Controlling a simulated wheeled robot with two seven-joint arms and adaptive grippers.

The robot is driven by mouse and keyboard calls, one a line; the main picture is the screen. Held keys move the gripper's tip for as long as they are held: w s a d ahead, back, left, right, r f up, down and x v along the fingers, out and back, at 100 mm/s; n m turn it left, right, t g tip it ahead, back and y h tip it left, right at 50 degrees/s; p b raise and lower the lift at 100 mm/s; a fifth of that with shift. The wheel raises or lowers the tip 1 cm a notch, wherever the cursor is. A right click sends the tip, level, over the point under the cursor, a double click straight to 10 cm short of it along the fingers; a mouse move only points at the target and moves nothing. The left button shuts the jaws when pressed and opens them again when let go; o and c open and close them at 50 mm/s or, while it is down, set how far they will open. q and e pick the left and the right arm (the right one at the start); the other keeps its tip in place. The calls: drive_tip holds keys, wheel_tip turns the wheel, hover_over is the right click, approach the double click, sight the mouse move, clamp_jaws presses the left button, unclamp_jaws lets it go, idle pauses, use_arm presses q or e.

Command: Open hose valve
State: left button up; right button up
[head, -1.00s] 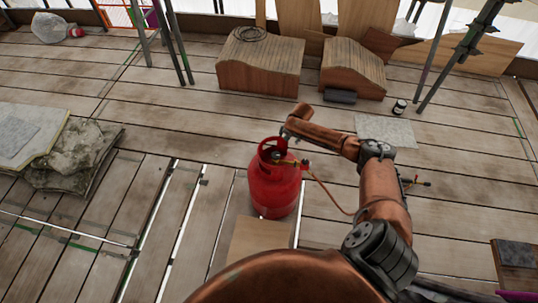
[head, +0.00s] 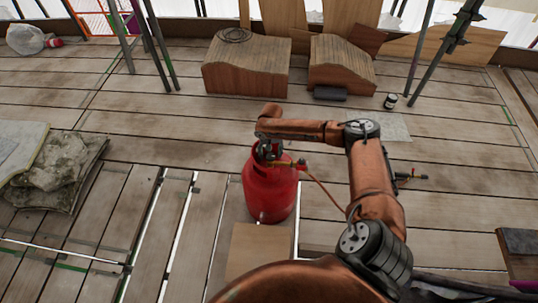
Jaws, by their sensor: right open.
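My right gripper (head: 268,153) points down at the cylinder's top, close to the valve and collar. It is open; whether it touches the valve cannot be told, as my wrist hides part of the top. A torch-like hose end (head: 412,177) shows right of my arm. My left gripper is not in view.
Two wooden ramp-shaped blocks (head: 245,80) stand at the back. A dark can (head: 391,101) and a grey sheet (head: 392,127) lie right of them. Stone slabs (head: 60,175) lie at left. Scaffold poles (head: 158,45) rise behind. A small board (head: 255,245) lies before the cylinder.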

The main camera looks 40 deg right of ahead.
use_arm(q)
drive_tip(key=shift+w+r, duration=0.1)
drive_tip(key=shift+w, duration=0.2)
use_arm(e)
drive_tip(key=shift+f, duration=0.3)
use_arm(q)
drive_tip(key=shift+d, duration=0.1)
use_arm(e)
drive_tip(key=shift+c, duration=0.2)
drive_tip(key=c, duration=1.1)
